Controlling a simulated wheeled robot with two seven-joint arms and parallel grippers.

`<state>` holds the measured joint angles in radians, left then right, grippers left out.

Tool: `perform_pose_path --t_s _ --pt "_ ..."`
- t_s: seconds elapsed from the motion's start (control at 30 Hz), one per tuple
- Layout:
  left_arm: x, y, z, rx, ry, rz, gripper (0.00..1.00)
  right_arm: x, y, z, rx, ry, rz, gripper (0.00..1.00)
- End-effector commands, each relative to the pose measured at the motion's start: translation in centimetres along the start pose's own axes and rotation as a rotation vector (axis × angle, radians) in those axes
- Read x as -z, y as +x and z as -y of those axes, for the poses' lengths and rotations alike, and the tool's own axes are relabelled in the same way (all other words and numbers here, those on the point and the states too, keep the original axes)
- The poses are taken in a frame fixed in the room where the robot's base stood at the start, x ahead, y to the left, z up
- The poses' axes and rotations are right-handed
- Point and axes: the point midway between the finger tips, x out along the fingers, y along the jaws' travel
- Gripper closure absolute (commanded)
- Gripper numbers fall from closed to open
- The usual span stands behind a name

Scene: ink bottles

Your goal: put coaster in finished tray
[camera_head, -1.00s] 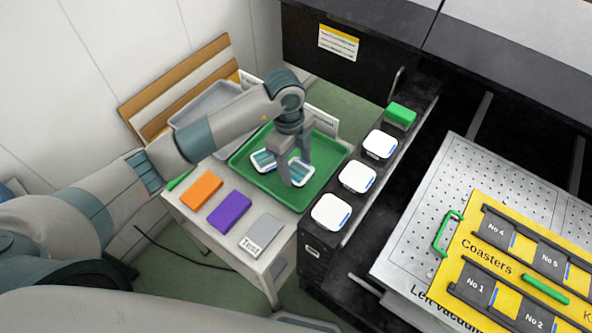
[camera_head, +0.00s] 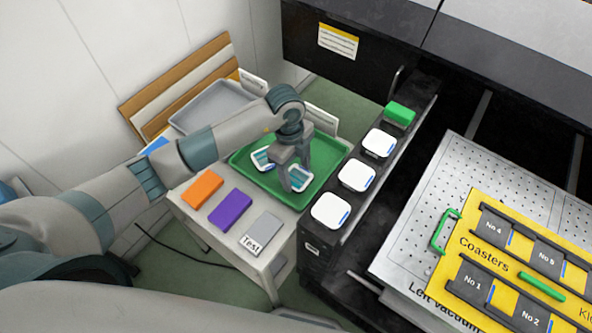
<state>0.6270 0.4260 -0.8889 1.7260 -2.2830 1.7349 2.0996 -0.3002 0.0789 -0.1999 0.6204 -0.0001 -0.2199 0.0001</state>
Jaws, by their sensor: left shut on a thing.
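The green tray (camera_head: 322,183) lies on the small white table beside the black machine. Two white coasters with teal-striped tops are in it: a left coaster (camera_head: 262,160) and a right coaster (camera_head: 301,180). My left gripper (camera_head: 290,175) points down into the tray and is shut on the right coaster, partly covering it. I cannot tell whether that coaster touches the tray floor. My right gripper is not in view.
Three white coasters (camera_head: 357,176) stand in a row on the machine's black ledge, with a green block (camera_head: 400,114) behind them. Orange (camera_head: 202,188), purple (camera_head: 230,210) and grey (camera_head: 262,232) blocks lie at the table's front. A grey tray (camera_head: 213,104) is at the back.

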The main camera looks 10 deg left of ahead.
Motion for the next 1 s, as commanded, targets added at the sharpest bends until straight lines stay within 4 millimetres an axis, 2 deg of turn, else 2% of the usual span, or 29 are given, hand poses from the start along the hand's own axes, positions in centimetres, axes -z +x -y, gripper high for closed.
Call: perform_pose_path --t_s 0.03,0.1,0.57,0.77,1.0 --pt "0.0 0.1 0.0 0.0 0.0 0.0 0.35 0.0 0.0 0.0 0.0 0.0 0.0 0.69" --pt "0.0 0.1 0.0 0.0 0.0 0.0 0.24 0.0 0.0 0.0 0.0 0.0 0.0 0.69" --pt "0.0 -0.6 0.0 0.001 0.0 0.0 0.24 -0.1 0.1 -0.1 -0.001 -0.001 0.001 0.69" --pt "0.0 -2.6 0.1 0.003 0.002 0.001 0.24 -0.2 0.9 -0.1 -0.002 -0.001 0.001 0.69" --pt "-0.1 -6.8 0.1 0.004 0.001 0.001 0.24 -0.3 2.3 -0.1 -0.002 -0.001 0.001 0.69"
